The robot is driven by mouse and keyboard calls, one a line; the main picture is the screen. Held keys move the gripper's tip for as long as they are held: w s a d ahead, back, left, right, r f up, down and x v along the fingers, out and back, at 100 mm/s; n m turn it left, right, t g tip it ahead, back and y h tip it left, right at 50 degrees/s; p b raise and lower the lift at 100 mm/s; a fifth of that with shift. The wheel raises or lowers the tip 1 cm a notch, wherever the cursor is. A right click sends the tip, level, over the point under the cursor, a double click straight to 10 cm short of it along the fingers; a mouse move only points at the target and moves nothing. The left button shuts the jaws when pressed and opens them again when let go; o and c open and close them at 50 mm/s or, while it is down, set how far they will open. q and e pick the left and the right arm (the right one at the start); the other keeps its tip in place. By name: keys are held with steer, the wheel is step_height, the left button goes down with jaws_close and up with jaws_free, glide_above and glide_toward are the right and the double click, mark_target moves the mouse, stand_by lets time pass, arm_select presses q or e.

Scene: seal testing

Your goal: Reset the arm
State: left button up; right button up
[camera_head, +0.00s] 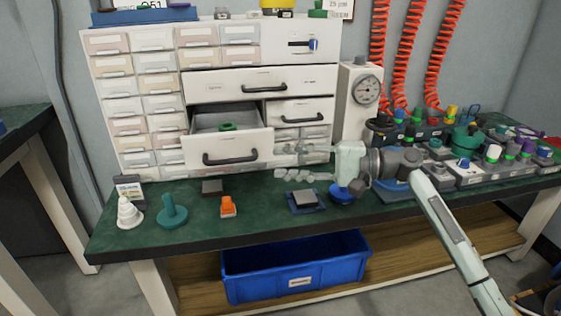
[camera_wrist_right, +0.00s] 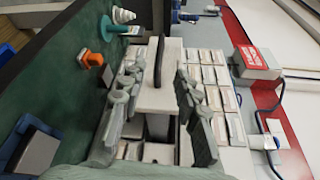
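My right gripper (camera_head: 284,161) reaches in from the right above the green bench, pointing left toward the cabinet. Its fingers are apart and empty. In the right wrist view the two fingers (camera_wrist_right: 160,88) stand on either side of the dark drawer handle (camera_wrist_right: 157,75), which lies beyond them; I cannot tell the exact gap. In the head view a white drawer (camera_head: 205,143) is pulled out, with a green ring (camera_head: 228,127) inside. Its dark handle (camera_head: 231,157) is just left of the fingers. My left gripper is not in view.
On the bench stand a white stepped cone (camera_head: 129,212), a teal peg (camera_head: 172,212), an orange piece (camera_head: 228,207) and a grey block (camera_head: 306,199) on a blue base. A pressure gauge (camera_head: 367,90) and several fittings are at the right. A blue bin (camera_head: 297,270) sits below.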

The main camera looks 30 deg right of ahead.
stand_by(0.3)
steer(key=s+a+f+n+g+h+p, duration=0.1)
steer(key=s+f+h, duration=0.15)
steer(key=f, duration=0.55)
steer(key=s+a+f+n+g+h, duration=0.2)
steer(key=s+f, duration=0.1)
steer(key=f, duration=0.5)
steer(key=s+a+f+n+g+h+p, duration=0.1)
steer(key=s+f+h, duration=0.1)
steer(key=f, duration=0.6)
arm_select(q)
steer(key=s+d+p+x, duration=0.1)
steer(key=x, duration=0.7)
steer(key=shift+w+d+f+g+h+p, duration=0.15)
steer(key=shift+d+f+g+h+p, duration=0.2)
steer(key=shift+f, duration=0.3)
arm_select(e)
steer(key=s+d+f+n+g+h, duration=0.1)
steer(key=s+f+n+h, duration=0.2)
steer(key=s+f, duration=0.3)
steer(key=s+d+f+n+g+h, duration=0.1)
steer(key=s+f+n+h, duration=0.3)
steer(key=s, duration=0.6)
step_height(320, 180, down, 2)
steer(key=shift+s+d+f+g+h, duration=0.1)
steer(key=shift+s+d+g+h, duration=0.2)
steer(key=shift+g+h, duration=0.4)
